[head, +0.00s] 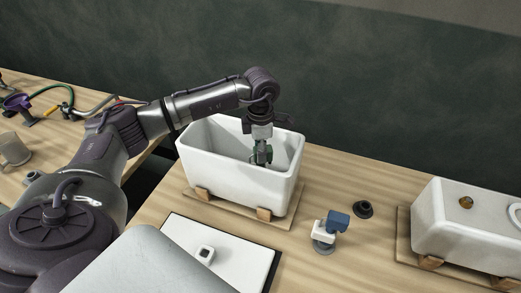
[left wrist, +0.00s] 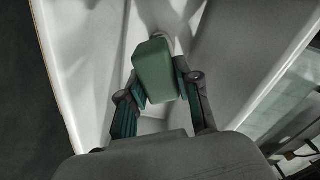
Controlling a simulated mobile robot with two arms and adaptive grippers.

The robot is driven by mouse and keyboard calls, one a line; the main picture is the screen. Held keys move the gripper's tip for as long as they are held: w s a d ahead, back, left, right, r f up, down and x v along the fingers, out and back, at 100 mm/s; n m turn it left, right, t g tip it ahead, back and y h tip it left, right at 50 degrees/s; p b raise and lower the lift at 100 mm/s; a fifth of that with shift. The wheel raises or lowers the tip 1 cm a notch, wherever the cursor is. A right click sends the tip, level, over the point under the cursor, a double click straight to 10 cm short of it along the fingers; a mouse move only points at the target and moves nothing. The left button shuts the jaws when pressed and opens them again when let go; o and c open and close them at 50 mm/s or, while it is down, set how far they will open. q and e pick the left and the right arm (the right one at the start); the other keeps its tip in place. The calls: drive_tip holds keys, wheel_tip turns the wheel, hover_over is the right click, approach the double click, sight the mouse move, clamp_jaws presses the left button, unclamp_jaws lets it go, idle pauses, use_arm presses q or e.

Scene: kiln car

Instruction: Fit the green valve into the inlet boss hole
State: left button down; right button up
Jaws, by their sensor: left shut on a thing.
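The green valve (left wrist: 158,72) is between the two fingers of my left gripper (left wrist: 158,92) in the left wrist view. The fingers are shut on its block-shaped body. In the head view my left gripper (head: 262,153) points down inside a white open cistern (head: 228,173), with the valve mostly hidden by the fingers. The cistern stands on wooden blocks on a board. The inlet boss hole is not clearly seen; a pale round part shows just past the valve in the left wrist view, but whether they touch I cannot tell. My right gripper is not in view.
A blue and white valve-like part (head: 330,228) and a black ring (head: 363,209) stand right of the cistern. A second white ceramic piece (head: 455,232) is at the far right. A white panel (head: 222,252) lies in front. The cistern walls surround my left gripper closely.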

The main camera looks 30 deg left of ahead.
use_arm(q)
drive_tip(key=c, duration=0.7)
unclamp_jaws()
drive_tip(key=shift+f, duration=0.1)
drive_tip(key=shift+r, duration=0.2)
drive_tip(key=shift+r+p, duration=2.35)
drive_tip(key=shift+r, duration=1.5)
drive_tip(key=shift+r, duration=0.1)
wheel_tip(320, 180, up, 12)
drive_tip(key=shift+f, duration=0.1)
